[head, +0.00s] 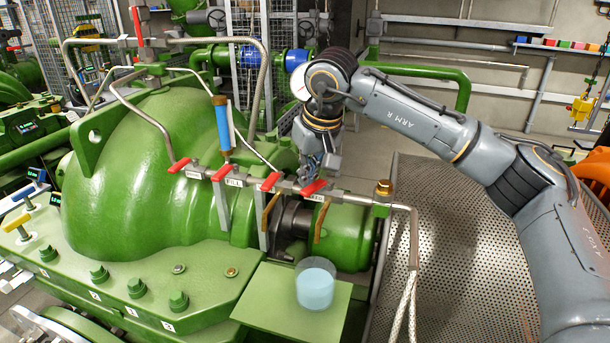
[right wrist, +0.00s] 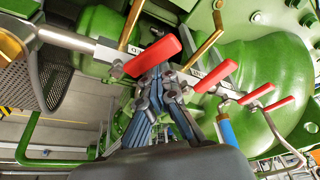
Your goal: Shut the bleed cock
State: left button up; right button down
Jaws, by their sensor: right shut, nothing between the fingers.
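Several red-handled cocks sit along a steel pipe manifold (head: 245,181) on the green casing. One tag seems to read FILL; I cannot read which handle is the bleed cock. My right gripper (head: 318,174) is shut and empty, right at the rightmost red handle (head: 314,187). In the right wrist view, the fingers (right wrist: 163,84) are together just below that handle (right wrist: 153,55), which slants across the pipe; whether they touch it I cannot tell. The other handles (right wrist: 212,76) slant in a row to the right there. My left gripper is out of view.
A blue cylinder (head: 222,126) stands above the manifold. A clear cup with blue liquid (head: 315,285) stands on a green plate (head: 266,308) below. Perforated grating (head: 460,240) lies beyond.

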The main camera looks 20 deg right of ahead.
jog(key=shift+s+d, duration=0.1)
jog(key=shift+s, duration=0.55)
jog(key=shift+s+d+b, duration=0.15)
jog(key=shift+s+b, duration=0.25)
jog(key=shift+b, duration=0.05)
jog(key=shift+s, duration=0.1)
jog(key=shift+d+f, duration=0.1)
